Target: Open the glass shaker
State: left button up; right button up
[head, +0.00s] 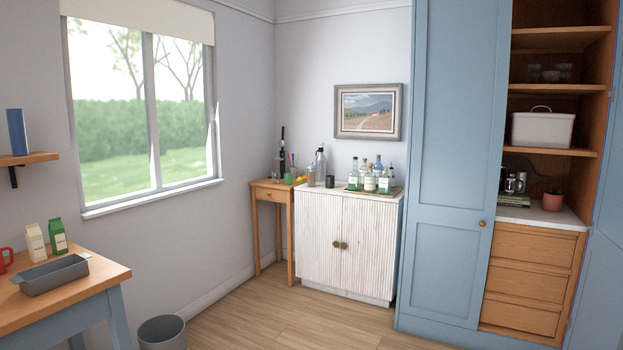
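On the left part of the white ribbed cabinet's top stands a tall greyish vessel (320,165) with a narrow top, which looks like the glass shaker. It is upright and small in the head view, so I cannot be sure what it is or whether its lid is on. A shorter pale bottle or jar (311,176) stands just left of it and a small dark cup (330,181) just right. Neither of my grippers is in view.
Several bottles (369,183) crowd a tray on the white cabinet (346,243). A wooden side table (272,186) with small items adjoins it. A tall blue cupboard (450,170) stands right. A workbench (70,290) and grey bin (162,332) are at left. The middle floor is clear.

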aim_at(310, 173)
jog(key=i+j+u, duration=0.25)
jog(key=i, duration=0.6)
jog(key=i+u, duration=0.3)
jog(key=i, duration=2.45)
jog(key=i+z, duration=0.15)
jog(key=i, duration=0.6)
jog(key=i+j+z, duration=0.1)
jog(key=i, duration=0.65)
jog(key=i+j+z, duration=0.15)
jog(key=i+z, duration=0.25)
jog(key=i+j+z, duration=0.3)
jog(key=z, duration=0.15)
jog(key=i+j+z, duration=0.6)
jog(key=j, duration=0.2)
jog(key=i+j+z, duration=0.25)
jog(key=j, duration=0.15)
